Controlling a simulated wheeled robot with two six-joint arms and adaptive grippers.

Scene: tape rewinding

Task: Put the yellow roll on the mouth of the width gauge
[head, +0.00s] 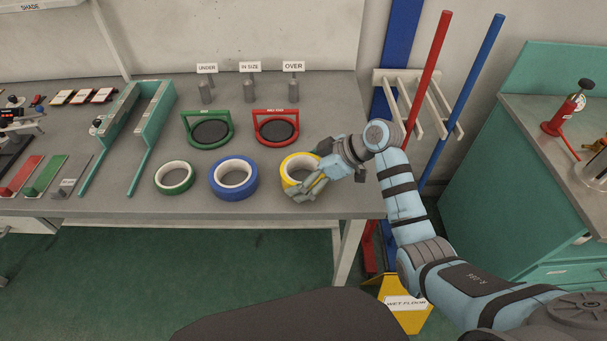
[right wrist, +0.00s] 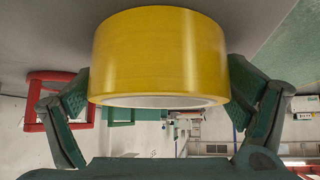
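The yellow roll (head: 291,165) is at the right of a row of tape rolls on the bench. My right gripper (head: 305,186) is at its front right side in the head view. In the right wrist view the yellow roll (right wrist: 160,55) fills the space between the two fingers, which meet its left and right sides. I cannot tell whether the roll is clear of the bench. The teal device with two long rails, which looks like the width gauge (head: 158,112), stands left of the rolls. Its open front end faces the bench's front edge, and its channel is empty. My left gripper is out of view.
A blue roll (head: 222,191) and a green roll (head: 162,187) lie between the yellow roll and the gauge. Behind them are a green-framed holder (head: 228,142) and a red-framed one (head: 257,130). Label posts (head: 249,90) stand at the back. Bench space (head: 330,100) is bare at back right.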

